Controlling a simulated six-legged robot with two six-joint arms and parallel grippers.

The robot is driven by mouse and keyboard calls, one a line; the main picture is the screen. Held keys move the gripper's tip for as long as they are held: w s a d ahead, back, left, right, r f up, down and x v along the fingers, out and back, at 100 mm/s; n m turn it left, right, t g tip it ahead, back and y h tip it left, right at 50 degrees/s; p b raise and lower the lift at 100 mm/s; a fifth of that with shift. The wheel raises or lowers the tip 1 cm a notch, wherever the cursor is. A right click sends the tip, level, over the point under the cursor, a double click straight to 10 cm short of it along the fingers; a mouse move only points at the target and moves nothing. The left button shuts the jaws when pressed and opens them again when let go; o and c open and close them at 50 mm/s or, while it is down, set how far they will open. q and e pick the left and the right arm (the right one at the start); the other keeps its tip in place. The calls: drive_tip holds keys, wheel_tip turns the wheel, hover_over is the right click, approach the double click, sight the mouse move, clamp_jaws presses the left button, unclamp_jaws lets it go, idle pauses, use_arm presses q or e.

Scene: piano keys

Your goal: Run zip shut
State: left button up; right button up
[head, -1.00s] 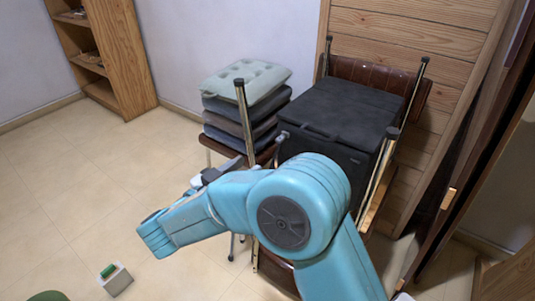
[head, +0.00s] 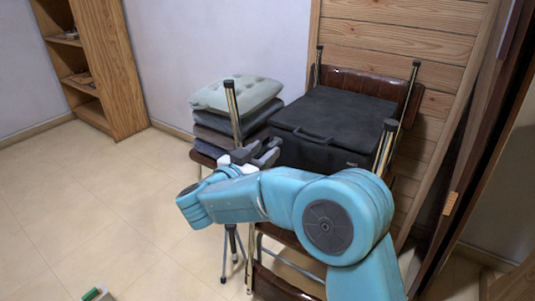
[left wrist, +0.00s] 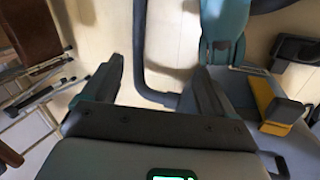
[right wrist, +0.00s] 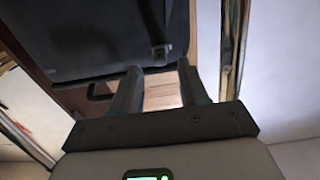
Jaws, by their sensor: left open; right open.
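A black soft case (head: 340,110) with a handle on its front edge lies on a brown chair at the back centre. It also shows at the top of the right wrist view (right wrist: 85,35), with a small dark tab (right wrist: 159,52) on its face that may be a zip pull. I cannot tell how far the zip is closed. My right gripper (head: 266,155) is open and empty, just left of the case's front corner; in its wrist view the fingers (right wrist: 157,84) point toward the case, below the tab. My left gripper (left wrist: 155,82) is open and empty, away from the case.
Several cushions (head: 235,95) are stacked on a seat left of the case. Metal chair legs (head: 233,112) stand up around the case and close to my right gripper. A wooden shelf (head: 115,80) stands at the left. The floor (head: 110,215) at left is mostly clear.

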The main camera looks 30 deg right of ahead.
sight(275, 143)
drive_tip(key=shift+x, duration=1.25)
clamp_jaws()
